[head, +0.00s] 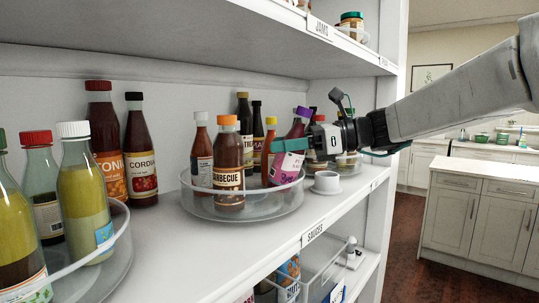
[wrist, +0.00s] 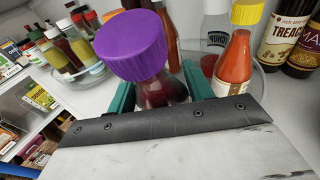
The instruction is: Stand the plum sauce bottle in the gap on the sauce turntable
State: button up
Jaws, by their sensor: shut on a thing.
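The plum sauce bottle (head: 287,166), with a purple cap and pink label, is held by my gripper (head: 291,145) over the right part of the sauce turntable (head: 215,211). It leans slightly, its cap to the right in the head view. In the wrist view its purple cap (wrist: 134,45) stands between the teal fingers of my gripper (wrist: 160,92). The clear-rimmed turntable carries a barbecue bottle (head: 229,170), a white-capped red bottle (head: 201,152) and a yellow-capped bottle (head: 269,150). I cannot tell whether the held bottle's base touches the turntable.
A white cup (head: 326,182) on a saucer stands close to the turntable's right front. Another turntable (head: 108,265) with bottles is at the left. Tall dark bottles (head: 243,108) stand behind. The shelf above (head: 270,28) limits height. The front shelf strip (head: 230,262) is clear.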

jog(key=shift+a+f+g+h, duration=0.15)
jog(key=shift+a+h, duration=0.3)
jog(key=shift+a, duration=0.15)
jog(key=shift+a+f+g+h, duration=0.15)
jog(key=shift+a+h, duration=0.3)
jog(key=shift+a, duration=0.15)
jog(key=shift+w+a+h, duration=0.2)
jog(key=shift+a+h, duration=0.4)
jog(key=shift+h, duration=0.1)
jog(key=shift+d+f, duration=0.15)
jog(key=shift+f, duration=0.7)
jog(key=shift+f, duration=0.1)
jog(key=o, duration=1.2)
